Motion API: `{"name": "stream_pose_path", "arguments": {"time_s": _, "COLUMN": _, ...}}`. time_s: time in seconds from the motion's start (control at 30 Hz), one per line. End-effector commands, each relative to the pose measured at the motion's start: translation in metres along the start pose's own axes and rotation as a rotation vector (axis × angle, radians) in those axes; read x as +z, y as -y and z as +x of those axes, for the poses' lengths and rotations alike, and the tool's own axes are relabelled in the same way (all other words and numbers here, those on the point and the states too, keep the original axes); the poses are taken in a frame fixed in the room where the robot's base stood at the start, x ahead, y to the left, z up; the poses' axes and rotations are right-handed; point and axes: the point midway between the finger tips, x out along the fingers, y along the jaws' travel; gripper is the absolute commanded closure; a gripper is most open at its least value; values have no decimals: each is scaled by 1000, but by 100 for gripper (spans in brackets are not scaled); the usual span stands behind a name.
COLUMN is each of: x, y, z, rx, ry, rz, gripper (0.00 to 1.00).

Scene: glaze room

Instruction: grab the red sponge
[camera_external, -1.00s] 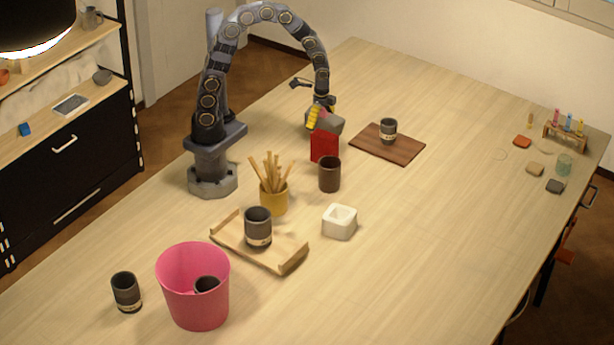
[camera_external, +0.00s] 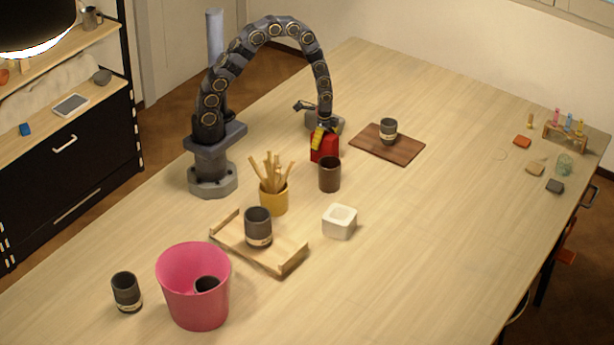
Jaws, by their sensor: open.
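The red sponge (camera_external: 325,152) is a bright red block on the pale wooden table, in front of my arm and behind a dark brown cup. My gripper (camera_external: 323,139) points down at the top of it, with a yellow part overlapping its upper left in the picture. The gripper is open. The far side of the sponge and the far finger are hidden, and I cannot tell whether the fingers touch it.
The brown cup (camera_external: 329,175) stands close in front of the sponge. A yellow pot of sticks (camera_external: 273,198) is to the left. A dark wooden board (camera_external: 402,154) with a grey cup (camera_external: 388,131) lies to the right. The table's right middle is clear.

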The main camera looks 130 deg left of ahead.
Motion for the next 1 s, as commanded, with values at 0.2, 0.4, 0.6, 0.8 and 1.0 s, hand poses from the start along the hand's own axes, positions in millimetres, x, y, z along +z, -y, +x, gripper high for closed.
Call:
{"name": "stream_pose_path", "arguments": {"time_s": 0.2, "x": 0, "y": 0, "z": -1, "rx": -1, "ry": -1, "rz": 0, "gripper": 35}}
{"name": "stream_pose_path", "arguments": {"time_s": 0.4, "x": 0, "y": 0, "z": -1, "rx": -1, "ry": -1, "rz": 0, "gripper": 71}}
{"name": "stream_pose_path", "arguments": {"time_s": 0.6, "x": 0, "y": 0, "z": -1, "rx": -1, "ry": -1, "rz": 0, "gripper": 71}}
{"name": "stream_pose_path", "arguments": {"time_s": 0.8, "x": -1, "y": 1, "z": -16, "rx": -5, "ry": -4, "rz": 0, "gripper": 71}}
{"name": "stream_pose_path", "arguments": {"time_s": 1.0, "x": -2, "y": 2, "z": -54, "rx": -8, "ry": -7, "rz": 1, "gripper": 71}}
